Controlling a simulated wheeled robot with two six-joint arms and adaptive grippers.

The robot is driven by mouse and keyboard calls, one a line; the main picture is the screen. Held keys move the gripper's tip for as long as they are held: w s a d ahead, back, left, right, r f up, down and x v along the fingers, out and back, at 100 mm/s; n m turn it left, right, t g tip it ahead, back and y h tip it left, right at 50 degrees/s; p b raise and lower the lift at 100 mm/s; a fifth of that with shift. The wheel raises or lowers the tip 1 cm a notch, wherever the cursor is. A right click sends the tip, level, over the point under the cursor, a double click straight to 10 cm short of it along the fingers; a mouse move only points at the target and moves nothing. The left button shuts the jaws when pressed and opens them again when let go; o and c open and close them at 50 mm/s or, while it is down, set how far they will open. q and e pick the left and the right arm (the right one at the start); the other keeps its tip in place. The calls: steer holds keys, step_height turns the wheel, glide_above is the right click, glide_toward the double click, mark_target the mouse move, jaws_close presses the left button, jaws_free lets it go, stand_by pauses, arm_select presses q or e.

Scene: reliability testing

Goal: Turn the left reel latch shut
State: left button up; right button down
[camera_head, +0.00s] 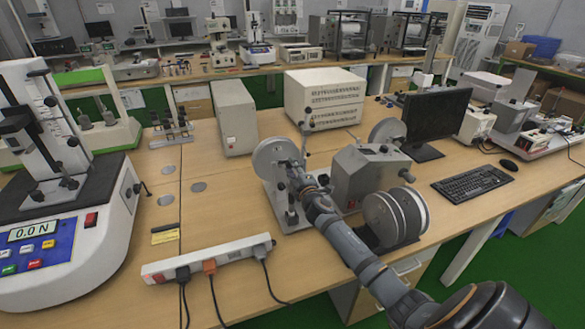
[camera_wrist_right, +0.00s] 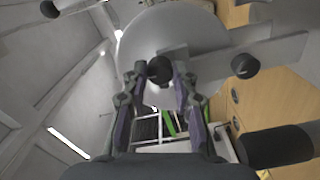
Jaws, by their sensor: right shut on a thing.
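The left reel (camera_head: 268,150), a light grey disc, is upright on the left stand of the winding machine on the wooden table. My right arm reaches in from the lower right, and its gripper (camera_head: 294,176) is at this reel, partly hiding it. In the right wrist view, the gripper's two fingers (camera_wrist_right: 158,78) close on the dark round end of the left reel latch (camera_wrist_right: 160,68) in front of the pale reel disc (camera_wrist_right: 150,30). The latch's exact angle is hard to tell. My left gripper is not in view.
The grey machine housing (camera_head: 369,174) and the right reels (camera_head: 396,214) stand close to my right arm. A power strip (camera_head: 208,259) with cables lies in front on the left. A monitor (camera_head: 436,114) and keyboard (camera_head: 473,186) are at right. The table left of the reel is mostly clear.

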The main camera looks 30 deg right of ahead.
steer(key=shift+n, duration=0.6)
steer(key=c, duration=1.1)
jaws_free()
steer(key=shift+o, duration=0.2)
steer(key=shift+s, duration=0.1)
steer(key=v, duration=1.2)
